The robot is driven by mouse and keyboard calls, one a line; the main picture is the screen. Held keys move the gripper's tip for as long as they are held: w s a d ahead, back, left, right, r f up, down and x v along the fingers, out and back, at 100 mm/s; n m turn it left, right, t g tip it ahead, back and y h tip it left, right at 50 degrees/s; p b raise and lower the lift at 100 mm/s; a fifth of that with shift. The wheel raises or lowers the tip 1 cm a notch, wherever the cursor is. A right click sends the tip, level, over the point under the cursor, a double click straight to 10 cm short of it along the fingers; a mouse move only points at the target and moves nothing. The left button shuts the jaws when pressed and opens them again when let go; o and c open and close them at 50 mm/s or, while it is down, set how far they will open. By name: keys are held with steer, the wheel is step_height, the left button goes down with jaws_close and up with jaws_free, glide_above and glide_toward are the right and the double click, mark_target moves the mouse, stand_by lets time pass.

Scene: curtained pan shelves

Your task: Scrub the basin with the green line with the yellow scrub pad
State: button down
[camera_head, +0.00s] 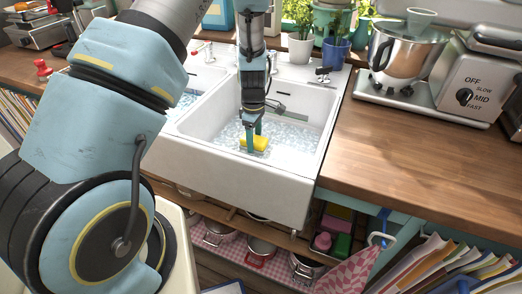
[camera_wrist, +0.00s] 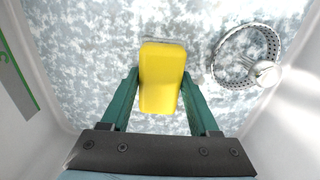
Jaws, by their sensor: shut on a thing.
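The yellow scrub pad (camera_wrist: 162,75) is between the two green fingers of my gripper (camera_wrist: 160,88) in the wrist view. My gripper is shut on it. In the head view the pad (camera_head: 259,143) shows low inside the right basin (camera_head: 240,172), at its foamy floor, with my gripper (camera_head: 253,138) upright above it. I cannot tell whether the pad touches the floor. A green line (camera_wrist: 17,75) runs on the basin's left wall in the wrist view.
A round metal drain strainer (camera_wrist: 262,72) lies right of the pad in the basin. The left basin (camera_head: 196,77) adjoins. A mixer (camera_head: 402,55) stands on the wooden counter (camera_head: 420,135) at right. Potted plants (camera_head: 301,45) and faucets stand behind.

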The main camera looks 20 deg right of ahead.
steer(key=shift+w+a, duration=0.85)
steer(key=shift+a, duration=0.1)
steer(key=shift+s+d+r+p, duration=0.3)
steer(key=shift+s+d+p, duration=0.15)
steer(key=shift+s+d, duration=0.45)
steer(key=shift+s+d+r+p, duration=0.25)
steer(key=shift+s+d+p, duration=0.15)
steer(key=shift+s+d, duration=0.45)
step_height(320, 180, up, 6)
steer(key=p, duration=0.4)
steer(key=shift+d+f, duration=0.1)
steer(key=shift+f, duration=0.15)
step_height(320, 180, up, 17)
steer(key=shift+f, duration=0.2)
